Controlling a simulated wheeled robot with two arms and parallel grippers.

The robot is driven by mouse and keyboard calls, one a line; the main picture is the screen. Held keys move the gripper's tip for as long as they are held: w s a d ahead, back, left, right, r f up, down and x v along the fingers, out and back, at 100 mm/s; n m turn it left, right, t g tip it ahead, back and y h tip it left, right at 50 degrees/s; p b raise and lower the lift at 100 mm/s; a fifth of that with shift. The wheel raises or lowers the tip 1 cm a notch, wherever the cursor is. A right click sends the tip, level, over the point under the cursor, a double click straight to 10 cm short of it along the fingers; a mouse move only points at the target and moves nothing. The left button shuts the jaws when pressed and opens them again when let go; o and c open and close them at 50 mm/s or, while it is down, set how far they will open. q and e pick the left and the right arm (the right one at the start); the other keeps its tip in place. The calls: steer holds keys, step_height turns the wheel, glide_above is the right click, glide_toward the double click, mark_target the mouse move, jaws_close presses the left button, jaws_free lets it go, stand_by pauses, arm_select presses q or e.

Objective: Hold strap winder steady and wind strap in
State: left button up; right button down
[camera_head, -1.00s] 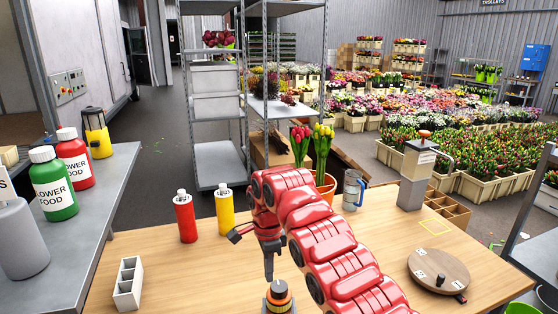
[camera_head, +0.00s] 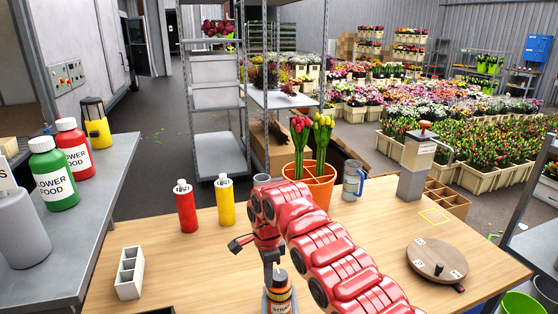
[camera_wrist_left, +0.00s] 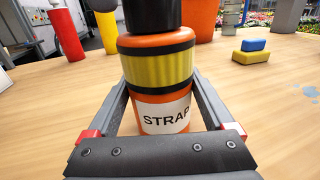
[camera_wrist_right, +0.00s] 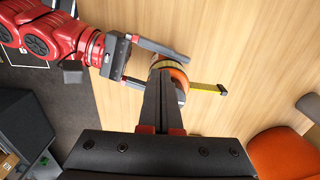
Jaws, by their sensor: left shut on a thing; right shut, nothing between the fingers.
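The strap winder (camera_head: 279,299) stands upright on the wooden table, low in the head view. It is orange with a yellow band, a black top and a "STRAP" label in the left wrist view (camera_wrist_left: 157,69). My left gripper (camera_wrist_left: 157,84) has its fingers on either side of the winder and is shut on it. My right gripper (camera_head: 271,258) points down at the winder's top, its fingers together with nothing between them. It also shows over the winder in the right wrist view (camera_wrist_right: 162,76). There, a yellow strap with a black end (camera_wrist_right: 208,89) sticks out of the winder to the right.
A red bottle (camera_head: 186,207) and a yellow bottle (camera_head: 225,202) stand behind the winder. A white divided holder (camera_head: 128,273) is at left. A tulip pot (camera_head: 318,188), a mug (camera_head: 352,182) and a round turntable (camera_head: 437,260) are to the right.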

arm_select(q)
steer(key=shift+a, duration=0.1)
arm_select(e)
steer(key=shift+w+d, duration=0.45)
steer(key=shift+d, duration=0.1)
stand_by(0.8)
steer(key=shift+s+a, duration=0.15)
steer(key=shift+s, duration=0.05)
steer(key=shift+r, duration=0.15)
steer(key=r, duration=0.5)
steer(key=shift+s+a+r, duration=0.1)
steer(key=shift+a+r, duration=0.15)
steer(key=shift+r, duration=0.1)
step_height(320, 180, down, 6)
steer(key=shift+s+a, duration=0.15)
stand_by(0.5)
